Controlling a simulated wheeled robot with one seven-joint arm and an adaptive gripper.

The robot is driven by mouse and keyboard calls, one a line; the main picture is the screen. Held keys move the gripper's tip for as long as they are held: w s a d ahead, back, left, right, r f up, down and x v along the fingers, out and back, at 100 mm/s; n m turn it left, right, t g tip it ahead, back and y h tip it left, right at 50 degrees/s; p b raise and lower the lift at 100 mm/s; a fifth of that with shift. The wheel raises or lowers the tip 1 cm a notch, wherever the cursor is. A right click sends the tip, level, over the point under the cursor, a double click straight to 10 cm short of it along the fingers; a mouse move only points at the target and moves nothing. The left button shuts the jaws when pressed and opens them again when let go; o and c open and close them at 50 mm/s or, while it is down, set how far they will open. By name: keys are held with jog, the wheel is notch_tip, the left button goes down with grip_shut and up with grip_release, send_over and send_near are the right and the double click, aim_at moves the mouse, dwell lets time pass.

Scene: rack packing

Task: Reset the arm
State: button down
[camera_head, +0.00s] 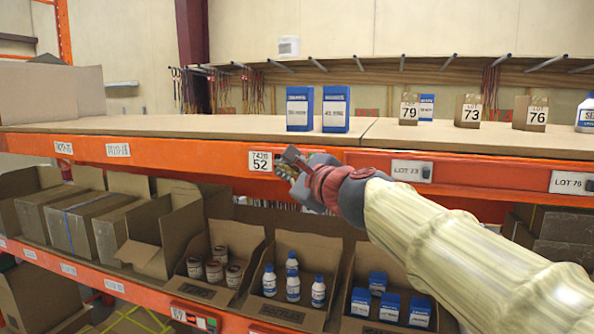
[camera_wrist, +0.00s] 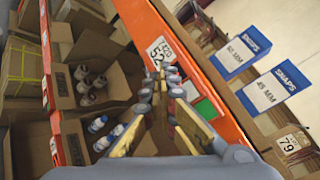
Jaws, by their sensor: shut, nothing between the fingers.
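My gripper (camera_head: 292,163) is at the end of my arm in the head view, in front of the orange shelf beam (camera_head: 205,156), near the white label 7420 52 (camera_head: 260,160). In the wrist view my gripper (camera_wrist: 165,80) shows two yellow-and-grey fingers with their tips close together. It is shut and holds nothing. Part of the beam is hidden behind my gripper and arm.
Two blue boxes (camera_head: 299,108) (camera_head: 336,109) stand on the upper shelf, above my gripper. Signs 79 (camera_head: 409,107), 73 (camera_head: 468,112) and 76 (camera_head: 530,113) stand to the right. Below, open cartons hold jars (camera_head: 214,270), bottles (camera_head: 293,288) and small blue boxes (camera_head: 390,306).

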jog(key=s+f+n+g+b, duration=0.1)
jog(key=s+f+n+g, duration=0.2)
jog(key=f, duration=0.4)
jog(key=s+a+f+n+g+b, duration=0.1)
jog(key=s+f+n, duration=0.2)
jog(key=f+n, duration=0.35)
jog(key=s+f+n+g+b, duration=0.1)
jog(key=s+f+n+g, duration=0.2)
jog(key=f, duration=0.5)
jog(key=s+d+f+n+g+h+b, duration=0.1)
jog(key=s+d+f+b, duration=0.6)
jog(key=f, duration=0.7)
jog(key=s+d+f+n+g+h+b, duration=0.1)
jog(key=s+d+f+n+h+b, duration=0.3)
jog(key=s+d+f+b, duration=0.3)
jog(key=s+d+f+n+h+b, duration=0.2)
jog(key=s+d+f+b, duration=0.5)
jog(key=s+f, duration=0.6)
notch_tip(320, 180, down, 9)
jog(key=shift+r+n+g+h+b, duration=0.15)
jog(key=shift+n+g+h+b, duration=0.2)
jog(key=shift+n+b, duration=0.55)
